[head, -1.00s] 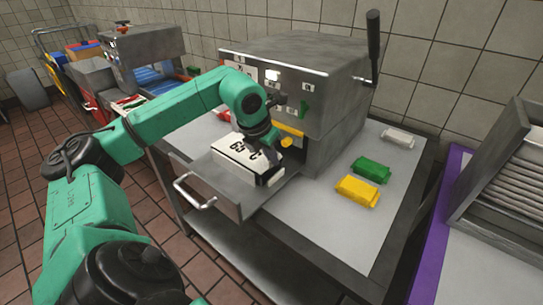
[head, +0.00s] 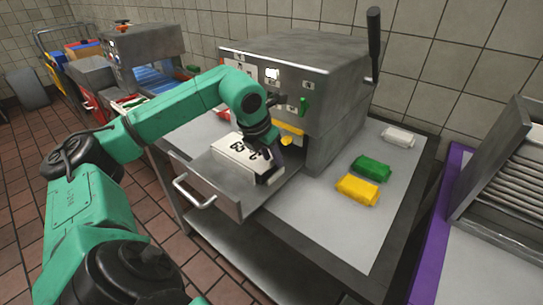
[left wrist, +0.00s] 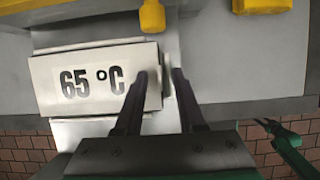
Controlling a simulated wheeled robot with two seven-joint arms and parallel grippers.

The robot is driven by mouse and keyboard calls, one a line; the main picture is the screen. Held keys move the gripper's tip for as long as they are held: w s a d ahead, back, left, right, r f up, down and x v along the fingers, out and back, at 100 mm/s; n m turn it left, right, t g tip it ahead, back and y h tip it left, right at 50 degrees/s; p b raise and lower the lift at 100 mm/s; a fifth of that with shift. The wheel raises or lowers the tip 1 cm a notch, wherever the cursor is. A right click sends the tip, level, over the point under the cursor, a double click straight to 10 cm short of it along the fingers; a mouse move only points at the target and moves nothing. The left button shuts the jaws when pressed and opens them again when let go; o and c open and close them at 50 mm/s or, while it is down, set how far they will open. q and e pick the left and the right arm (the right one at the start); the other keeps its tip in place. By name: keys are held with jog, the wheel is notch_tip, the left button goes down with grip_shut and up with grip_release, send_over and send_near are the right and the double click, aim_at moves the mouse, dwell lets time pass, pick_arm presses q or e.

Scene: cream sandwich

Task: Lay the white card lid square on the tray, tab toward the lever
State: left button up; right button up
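The white card lid (head: 232,152), printed "65 °C", lies on the steel tray (head: 222,192) that sticks out of the machine. It also shows in the left wrist view (left wrist: 92,82), slightly turned in the picture. My left gripper (head: 277,157) is low at the lid's right end. In the left wrist view its two dark fingers (left wrist: 160,75) stand apart, one over the lid's right end and one beyond its edge. The lid's tab I cannot make out clearly. A black-handled lever (head: 374,42) stands on the machine's right side. A teal and dark arm end (left wrist: 278,135), seemingly my right, shows small at lower right.
The steel machine (head: 330,75) stands close behind the tray, with a yellow knob (head: 286,141) on its front. Green (head: 371,168), yellow (head: 357,189) and white (head: 398,137) packs lie on the table at right. The table's front right is clear.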

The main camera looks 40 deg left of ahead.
pick_arm(q)
jog(key=shift+s+r, duration=0.15)
jog(key=shift+r, duration=0.3)
jog(key=p+v, duration=0.2)
jog(key=v, duration=1.1)
jog(key=shift+s+r, duration=0.15)
jog(key=shift+r, duration=0.1)
jog(key=shift+f, duration=0.1)
